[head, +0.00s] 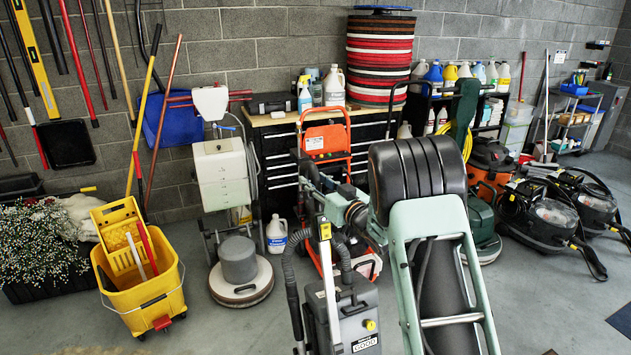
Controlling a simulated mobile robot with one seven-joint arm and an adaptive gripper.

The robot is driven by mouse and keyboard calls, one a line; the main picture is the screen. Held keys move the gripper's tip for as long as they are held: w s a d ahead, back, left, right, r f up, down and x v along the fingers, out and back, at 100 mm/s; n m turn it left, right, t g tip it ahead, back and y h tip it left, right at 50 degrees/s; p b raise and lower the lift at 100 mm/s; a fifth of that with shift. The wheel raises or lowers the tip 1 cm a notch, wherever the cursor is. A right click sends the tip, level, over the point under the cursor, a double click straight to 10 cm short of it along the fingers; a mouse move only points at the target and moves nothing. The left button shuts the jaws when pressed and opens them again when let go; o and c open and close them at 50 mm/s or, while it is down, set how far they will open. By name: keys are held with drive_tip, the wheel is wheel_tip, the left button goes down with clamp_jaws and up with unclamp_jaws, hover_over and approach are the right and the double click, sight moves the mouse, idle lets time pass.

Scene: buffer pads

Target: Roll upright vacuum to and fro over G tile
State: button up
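A grey upright vacuum (355,318) stands at the bottom centre, with a dark ribbed hose and a narrow upright handle with a yellow part. My pale green and black arm rises in front at the right and bends left towards this handle. My gripper (330,205) is at the upper part of the handle, small and partly hidden by my wrist. Whether its fingers are closed around the handle is not clear. The vacuum's foot is below the picture. No tile marked G can be made out.
A yellow mop bucket (150,295) stands at the left, and a floor polisher (238,285) is left of the vacuum. Canister vacuums (545,215) stand at the right. A dark mat edge (622,318) shows at lower right.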

drive_tip(key=shift+c, duration=0.3)
clamp_jaws()
drive_tip(key=shift+s+f, duration=0.1)
drive_tip(key=shift+f, duration=0.1)
